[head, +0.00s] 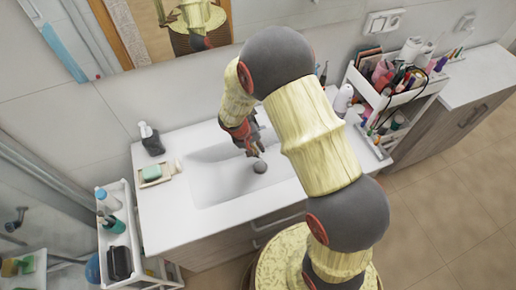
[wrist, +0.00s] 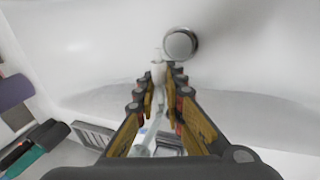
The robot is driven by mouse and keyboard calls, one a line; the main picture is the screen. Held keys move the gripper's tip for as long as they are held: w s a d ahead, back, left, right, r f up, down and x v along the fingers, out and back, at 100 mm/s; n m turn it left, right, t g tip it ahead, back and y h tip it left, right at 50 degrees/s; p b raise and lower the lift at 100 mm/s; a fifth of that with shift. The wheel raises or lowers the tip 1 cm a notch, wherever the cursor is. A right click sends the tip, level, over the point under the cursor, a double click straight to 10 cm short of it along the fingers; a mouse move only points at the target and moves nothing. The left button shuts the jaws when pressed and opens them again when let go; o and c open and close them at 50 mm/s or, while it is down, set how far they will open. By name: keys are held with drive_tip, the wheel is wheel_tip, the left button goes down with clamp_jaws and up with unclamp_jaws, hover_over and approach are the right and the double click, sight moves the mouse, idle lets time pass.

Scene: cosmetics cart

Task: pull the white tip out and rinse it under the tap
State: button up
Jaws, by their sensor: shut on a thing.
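My gripper (wrist: 160,82) is inside the basin and shut on the small white tip (wrist: 158,70), which shows between the fingertips in the wrist view. In the head view my gripper (head: 255,150) is over the white sink (head: 212,180), just behind the round drain (head: 260,167). The tip is too small to make out there. The drain also shows in the wrist view (wrist: 180,43), just beyond the tip and to its right. I cannot clearly make out the tap; my arm covers the area behind the basin. No running water can be made out.
A dark soap bottle (head: 152,144) and a green soap in a dish (head: 151,173) stand on the counter left of the sink. A white cart (head: 405,105) with cosmetics is at right. Another white cart (head: 133,225) with bottles is at left.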

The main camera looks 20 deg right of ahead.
drive_tip(key=s, duration=0.2)
drive_tip(key=s+a+b, duration=0.1)
drive_tip(key=s, duration=0.1)
drive_tip(key=shift+b, duration=0.3)
idle(1.2)
drive_tip(key=s+r+p, duration=0.2)
drive_tip(key=s+r, duration=0.3)
drive_tip(key=shift+a, duration=0.45)
idle(0.6)
drive_tip(key=w+f+b, duration=0.7)
drive_tip(key=w, duration=0.4)
drive_tip(key=shift+a+n, duration=0.25)
drive_tip(key=shift+n, duration=0.05)
